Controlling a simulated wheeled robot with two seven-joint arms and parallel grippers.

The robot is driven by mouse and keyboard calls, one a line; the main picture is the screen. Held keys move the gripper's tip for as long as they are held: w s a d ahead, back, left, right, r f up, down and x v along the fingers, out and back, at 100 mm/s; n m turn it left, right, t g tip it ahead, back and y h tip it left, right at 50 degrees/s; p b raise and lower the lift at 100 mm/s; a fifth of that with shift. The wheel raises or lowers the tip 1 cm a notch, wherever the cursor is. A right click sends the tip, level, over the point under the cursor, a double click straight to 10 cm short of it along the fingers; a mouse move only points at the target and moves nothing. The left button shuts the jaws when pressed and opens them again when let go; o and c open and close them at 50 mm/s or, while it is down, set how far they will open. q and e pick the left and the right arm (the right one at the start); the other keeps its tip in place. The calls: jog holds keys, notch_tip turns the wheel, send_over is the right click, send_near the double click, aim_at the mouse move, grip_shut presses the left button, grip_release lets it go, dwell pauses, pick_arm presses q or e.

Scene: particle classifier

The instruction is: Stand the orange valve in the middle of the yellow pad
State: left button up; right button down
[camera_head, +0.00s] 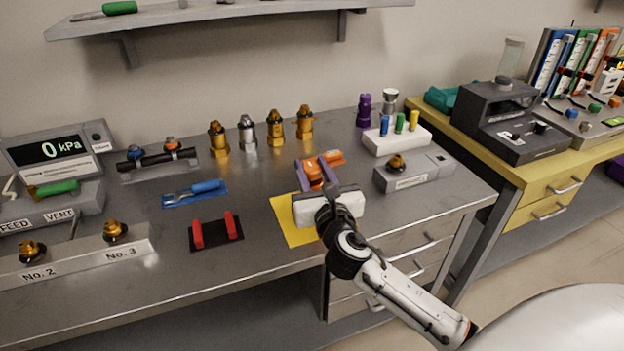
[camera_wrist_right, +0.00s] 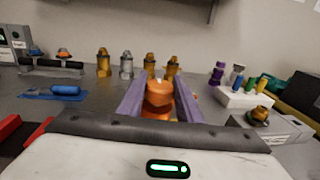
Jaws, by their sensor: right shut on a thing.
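The orange valve (camera_head: 310,171) is between the purple fingers of my right gripper (camera_head: 317,176), near the back edge of the yellow pad (camera_head: 289,224). In the right wrist view the valve (camera_wrist_right: 158,98) shows between the two fingers of the gripper (camera_wrist_right: 160,100), which is shut on it; it looks roughly upright. The gripper and wrist cover the right part of the pad, and the visible part of the pad is bare. I cannot tell whether the valve's base touches anything. My left gripper is not in view.
Several brass and silver fittings (camera_head: 247,135) stand at the back. A grey box (camera_head: 414,176) and a white block with coloured plugs (camera_head: 397,139) are to the right. A black mat with red bars (camera_head: 215,232) is left.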

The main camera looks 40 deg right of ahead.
jog(key=shift+f, duration=0.95)
jog(key=shift+r, duration=0.1)
jog(key=c, duration=1.3)
grip_release()
jog(key=shift+f, duration=0.2)
jog(key=shift+r, duration=0.15)
jog(key=shift+s+a, duration=0.15)
jog(key=shift+s, duration=0.2)
jog(key=b+v, duration=0.1)
jog(key=v, duration=1)
jog(key=shift+s+a, duration=0.1)
jog(key=shift+s, duration=0.05)
